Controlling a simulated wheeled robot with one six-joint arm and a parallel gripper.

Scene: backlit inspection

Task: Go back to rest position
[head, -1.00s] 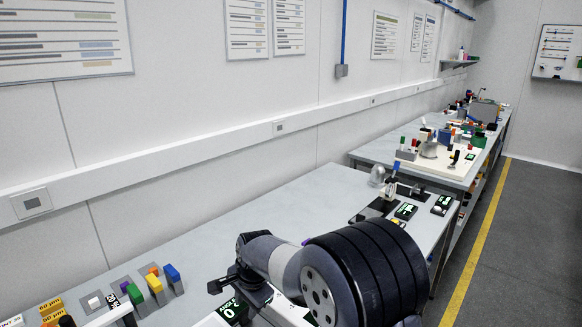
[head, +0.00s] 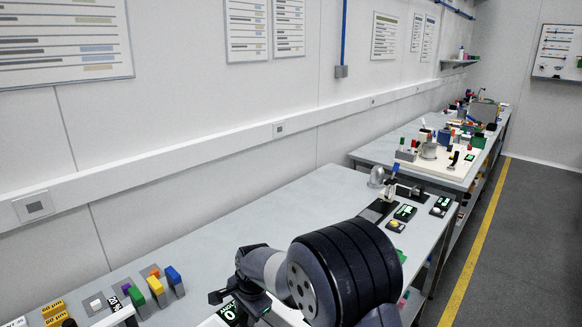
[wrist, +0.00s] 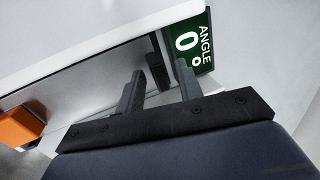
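My gripper (head: 216,297) hangs over the near bench at the lower middle of the head view, mostly hidden by my own arm. In the wrist view my gripper (wrist: 160,82) has its two dark fingers apart, with a clear gap and nothing held between them. A green display reading ANGLE 0° (wrist: 190,45) lies just beyond the right finger. A dark upright piece (wrist: 157,72) shows beyond the gap; I cannot tell what it is. The display's lit digits also show in the head view (head: 231,313), beside the gripper.
The near bench (head: 225,235) has a clear stretch along the wall. A blue block (head: 174,277) and a yellow block (head: 155,284) stand among several others at lower left. Small green displays (head: 405,212) lie at its far end. An orange block (wrist: 18,127) shows in the wrist view.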

